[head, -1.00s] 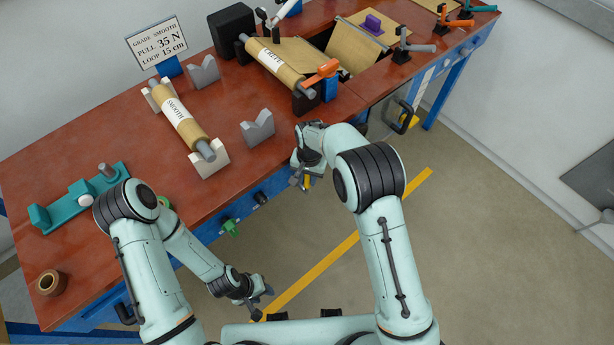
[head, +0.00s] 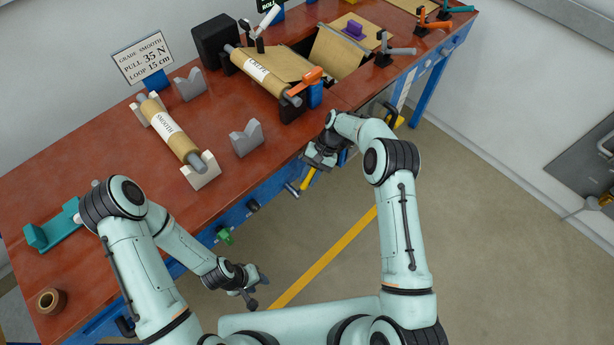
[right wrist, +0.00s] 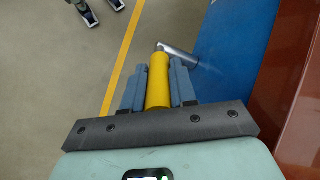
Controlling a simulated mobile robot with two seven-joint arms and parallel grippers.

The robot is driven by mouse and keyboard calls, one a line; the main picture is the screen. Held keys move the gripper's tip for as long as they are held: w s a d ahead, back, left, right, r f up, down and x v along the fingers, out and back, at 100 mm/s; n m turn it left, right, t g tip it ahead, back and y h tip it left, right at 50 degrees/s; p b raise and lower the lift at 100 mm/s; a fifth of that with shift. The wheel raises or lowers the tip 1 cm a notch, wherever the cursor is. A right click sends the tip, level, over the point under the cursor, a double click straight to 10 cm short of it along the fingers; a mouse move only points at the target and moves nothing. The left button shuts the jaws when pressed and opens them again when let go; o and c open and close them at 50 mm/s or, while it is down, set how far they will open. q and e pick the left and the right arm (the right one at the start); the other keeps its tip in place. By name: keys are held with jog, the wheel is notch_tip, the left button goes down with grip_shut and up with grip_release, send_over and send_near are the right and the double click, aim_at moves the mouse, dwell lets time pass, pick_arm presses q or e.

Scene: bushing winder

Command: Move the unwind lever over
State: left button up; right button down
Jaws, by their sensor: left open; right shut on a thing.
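The lever has a yellow handle (right wrist: 158,80) on a grey metal rod (right wrist: 178,50) that meets the bench's blue side in the right wrist view. My right gripper (right wrist: 157,90) is shut on the yellow handle, one blue-grey finger on each side. In the head view the yellow handle (head: 308,179) shows just under my right gripper (head: 318,160), at the bench's front edge, with the grey rod (head: 292,190) to its left. My left gripper (head: 258,293) is open and empty, low in front of the bench. No markings are readable on the lever.
The red bench top (head: 130,190) bears a SMOOTH roll (head: 170,133) on grey cradles, a mounted roll (head: 262,73) with an orange lever (head: 305,80), and a grey V-block (head: 246,139). A green knob (head: 224,235) sits on the bench front. The floor in front is clear.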

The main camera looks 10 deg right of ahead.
dwell(0.4)
jog(key=c, duration=0.9)
grip_release()
jog(key=v, duration=1.3)
jog(key=shift+d, duration=0.2)
jog(key=shift+r, duration=0.15)
